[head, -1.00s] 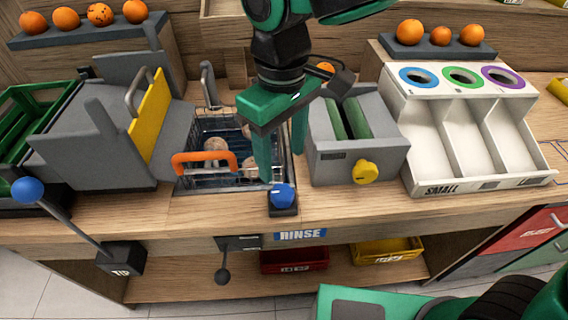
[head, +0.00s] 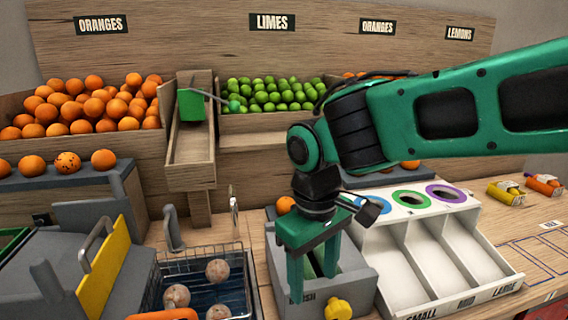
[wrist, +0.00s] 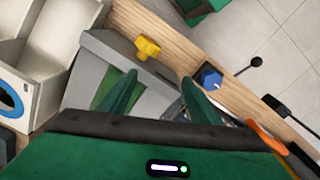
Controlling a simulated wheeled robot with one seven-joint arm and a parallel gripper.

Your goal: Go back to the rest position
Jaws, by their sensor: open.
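My gripper (head: 314,280) is open and empty. In the head view its green fingers point down in front of the grey box with the yellow knob (head: 338,308), and hide part of it. My green arm reaches in from the right. In the wrist view the two fingers (wrist: 157,92) stand apart with nothing between them. The grey box (wrist: 95,72) lies below them, with its yellow knob (wrist: 147,47) near the top and a blue button (wrist: 209,77) to the right.
A wire basket (head: 205,265) with brown round fruit stands left of my gripper. A white sorting tray (head: 415,285) with three coloured rings is to the right. Bins of oranges (head: 85,103) and limes (head: 265,95) are behind. A yellow plate (head: 105,270) stands at the left.

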